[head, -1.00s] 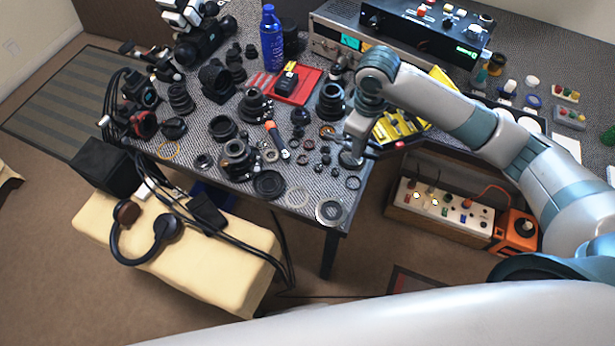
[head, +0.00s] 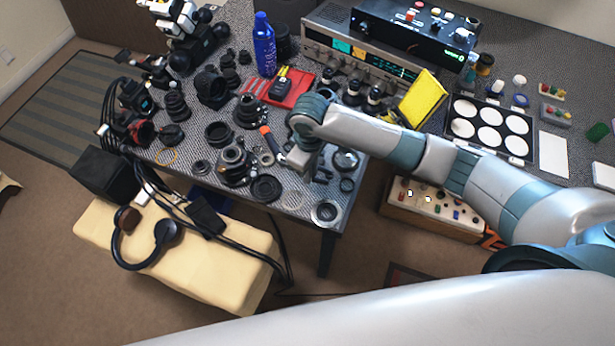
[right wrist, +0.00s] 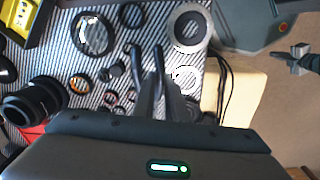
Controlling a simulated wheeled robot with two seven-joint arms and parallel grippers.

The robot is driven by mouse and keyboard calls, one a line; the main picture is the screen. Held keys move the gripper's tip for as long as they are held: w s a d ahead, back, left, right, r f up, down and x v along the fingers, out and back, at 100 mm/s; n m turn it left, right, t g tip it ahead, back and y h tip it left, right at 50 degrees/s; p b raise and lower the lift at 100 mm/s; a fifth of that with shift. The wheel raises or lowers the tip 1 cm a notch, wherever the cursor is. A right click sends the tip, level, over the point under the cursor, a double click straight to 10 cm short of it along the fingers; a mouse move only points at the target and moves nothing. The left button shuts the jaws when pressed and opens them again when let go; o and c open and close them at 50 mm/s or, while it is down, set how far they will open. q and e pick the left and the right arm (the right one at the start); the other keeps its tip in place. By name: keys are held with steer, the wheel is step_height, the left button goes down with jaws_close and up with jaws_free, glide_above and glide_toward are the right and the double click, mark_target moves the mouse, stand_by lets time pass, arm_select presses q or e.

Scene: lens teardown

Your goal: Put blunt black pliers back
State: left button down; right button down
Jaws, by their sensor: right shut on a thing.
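My right gripper (head: 300,157) is above the front right part of the workbench, among loose lens parts. In the right wrist view, the gripper (right wrist: 158,100) is shut on the black pliers (right wrist: 138,62), whose two dark, slightly spread prongs point away from the camera. The rest of the pliers is hidden in the gripper, and they cannot be made out in the head view. A yellow case with a raised lid (head: 421,98) stands behind my right arm. The case also shows in the right wrist view (right wrist: 35,18). My left gripper is not in view.
Lens rings and barrels crowd the bench (head: 295,203) around the gripper. An orange-handled tool (head: 267,137) lies just left of it. A red mat (head: 300,88), a blue bottle (head: 264,48) and electronics units (head: 400,45) stand behind. A metal ring (head: 326,212) lies near the front edge.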

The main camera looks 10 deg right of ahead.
mark_target(308, 189)
steer(key=shift+a+f, duration=0.2)
steer(key=shift+a, duration=0.1)
steer(key=shift+f, duration=0.15)
step_height(308, 189, down, 3)
steer(key=shift+r+p, duration=0.15)
steer(key=shift+p, duration=0.5)
steer(key=shift+f, duration=0.55)
steer(key=shift+f, duration=0.5)
steer(key=c, duration=1.8)
jaws_free()
